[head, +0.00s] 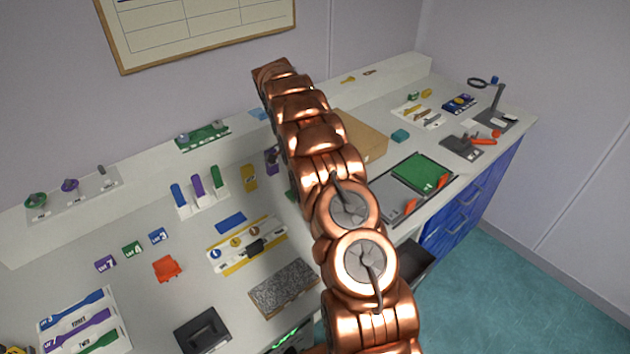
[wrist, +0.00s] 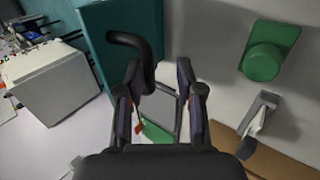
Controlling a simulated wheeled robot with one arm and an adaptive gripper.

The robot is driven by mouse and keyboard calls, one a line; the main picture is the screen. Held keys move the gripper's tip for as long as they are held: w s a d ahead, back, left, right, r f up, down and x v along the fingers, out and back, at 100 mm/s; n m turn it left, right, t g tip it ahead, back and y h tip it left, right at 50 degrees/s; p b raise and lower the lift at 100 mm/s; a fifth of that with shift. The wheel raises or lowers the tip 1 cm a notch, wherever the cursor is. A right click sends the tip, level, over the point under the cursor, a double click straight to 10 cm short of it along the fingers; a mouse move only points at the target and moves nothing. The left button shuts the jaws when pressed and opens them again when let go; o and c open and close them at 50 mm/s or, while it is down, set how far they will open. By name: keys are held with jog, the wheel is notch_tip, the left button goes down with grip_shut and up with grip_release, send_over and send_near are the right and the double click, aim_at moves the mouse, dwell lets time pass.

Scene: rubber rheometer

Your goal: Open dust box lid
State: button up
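My gripper (wrist: 158,85) is in the wrist view with its two dark fingers apart. A black curved handle (wrist: 138,44) reaches down between the fingertips, nearer the left finger; I cannot tell whether they touch. A grey framed panel (wrist: 160,108) with a green part below it shows between the fingers. I cannot tell for sure which thing is the dust box or its lid. In the head view my copper arm stretches up across the middle, and my gripper is hidden.
A teal block (wrist: 122,35) and a white box (wrist: 48,82) stand left in the wrist view; a green knob (wrist: 262,62) is right. On the bench in the head view are a brown box (head: 362,138), a green plate (head: 421,173), a black tray (head: 202,330) and several small parts.

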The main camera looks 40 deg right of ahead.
jog(key=shift+o, duration=0.4)
jog(key=shift+r, duration=0.15)
jog(key=shift+s+d+b, duration=0.1)
jog(key=shift+s+b, duration=0.15)
jog(key=shift+b, duration=1)
